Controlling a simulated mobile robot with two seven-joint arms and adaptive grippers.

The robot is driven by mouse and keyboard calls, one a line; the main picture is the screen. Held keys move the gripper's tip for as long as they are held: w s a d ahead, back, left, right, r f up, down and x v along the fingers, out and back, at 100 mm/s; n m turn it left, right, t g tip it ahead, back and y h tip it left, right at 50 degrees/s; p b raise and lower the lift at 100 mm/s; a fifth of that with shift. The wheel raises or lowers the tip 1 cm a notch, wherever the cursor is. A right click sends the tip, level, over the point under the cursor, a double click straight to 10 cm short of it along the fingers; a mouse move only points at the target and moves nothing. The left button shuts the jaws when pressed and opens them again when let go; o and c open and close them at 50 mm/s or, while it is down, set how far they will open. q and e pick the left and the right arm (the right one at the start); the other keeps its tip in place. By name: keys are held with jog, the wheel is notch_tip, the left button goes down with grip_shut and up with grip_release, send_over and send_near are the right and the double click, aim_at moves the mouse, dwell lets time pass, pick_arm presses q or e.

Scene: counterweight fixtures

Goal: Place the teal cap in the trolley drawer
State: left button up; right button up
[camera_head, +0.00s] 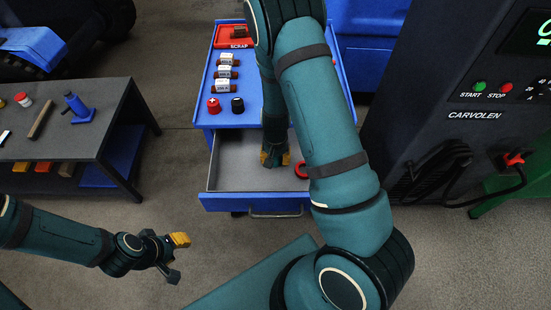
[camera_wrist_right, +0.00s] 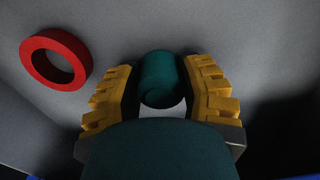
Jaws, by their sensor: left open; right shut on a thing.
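The teal cap (camera_wrist_right: 162,78) is a short rounded cylinder in the right wrist view. My right gripper (camera_wrist_right: 162,92) is shut on it, with a yellow finger on either side. In the head view, my right gripper (camera_head: 275,157) is down inside the open trolley drawer (camera_head: 232,168), and the cap cannot be made out there. Whether the cap touches the drawer floor I cannot tell. My left gripper (camera_head: 177,257) is open and empty above the floor at lower left, well apart from the trolley.
A red ring (camera_head: 301,170) lies in the drawer, left of the cap in the right wrist view (camera_wrist_right: 55,59). The blue trolley's top holds a red scrap tray (camera_head: 233,42), labelled bottles and small caps. A dark table (camera_head: 80,137) stands left; a machine (camera_head: 470,130) stands right.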

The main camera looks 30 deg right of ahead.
jog(key=shift+f, duration=0.2)
jog(key=o, duration=0.7)
jog(key=shift+o, duration=0.2)
jog(key=shift+r, duration=0.1)
jog(key=shift+r, duration=0.3)
notch_tip(320, 180, up, 10)
jog(key=p, duration=0.3)
jog(key=shift+r+p, duration=0.25)
jog(key=shift+p, duration=0.1)
jog(key=shift+r, duration=0.6)
